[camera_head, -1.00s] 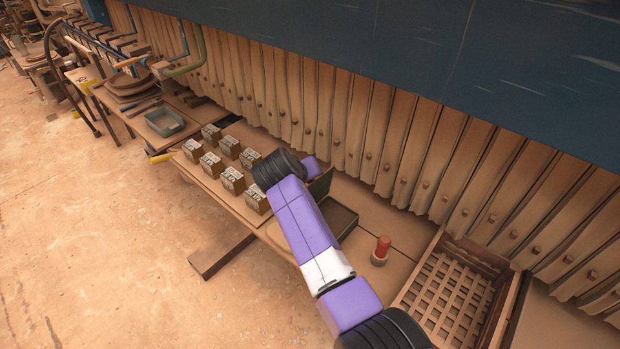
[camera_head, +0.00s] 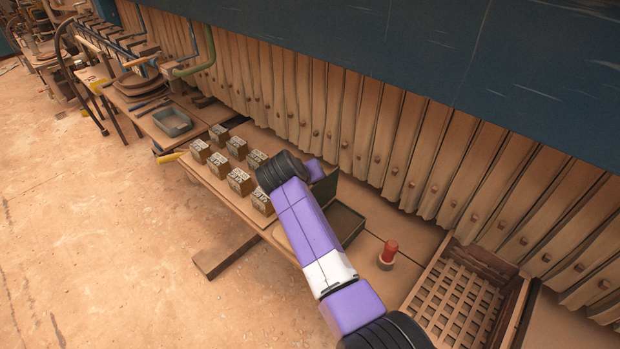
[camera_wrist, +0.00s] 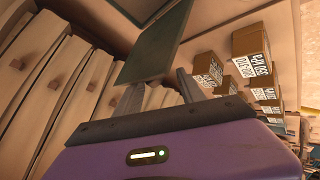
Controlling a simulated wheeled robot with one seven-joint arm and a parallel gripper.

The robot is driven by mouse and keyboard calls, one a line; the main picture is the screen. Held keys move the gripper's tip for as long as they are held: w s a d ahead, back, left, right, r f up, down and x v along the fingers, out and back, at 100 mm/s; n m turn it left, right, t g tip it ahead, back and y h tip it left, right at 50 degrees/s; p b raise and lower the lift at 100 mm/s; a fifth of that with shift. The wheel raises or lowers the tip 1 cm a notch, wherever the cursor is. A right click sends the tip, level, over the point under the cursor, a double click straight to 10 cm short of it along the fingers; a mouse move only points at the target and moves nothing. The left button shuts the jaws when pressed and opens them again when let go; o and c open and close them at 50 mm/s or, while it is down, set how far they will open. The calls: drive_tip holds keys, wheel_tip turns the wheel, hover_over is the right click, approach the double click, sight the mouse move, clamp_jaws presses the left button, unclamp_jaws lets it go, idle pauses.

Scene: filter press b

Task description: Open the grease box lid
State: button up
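The grease box (camera_head: 348,222) is a dark open-topped box on the bench, right of my forearm; part is hidden by my arm. Its dark green lid (camera_head: 327,188) stands raised at the back of the box. The head view hides the fingers behind my wrist.
Several labelled small boxes (camera_head: 239,181) stand left of my arm. A red-topped button or knob (camera_head: 389,252) stands right of the grease box. A wooden grid crate (camera_head: 455,300) is farther right. Pleated filter plates (camera_head: 330,120) line the back. The floor in front is open.

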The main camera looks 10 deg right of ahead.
drive_tip(key=v, duration=0.7)
drive_tip(key=shift+s+a+r, duration=0.2)
drive_tip(key=shift+s, duration=0.1)
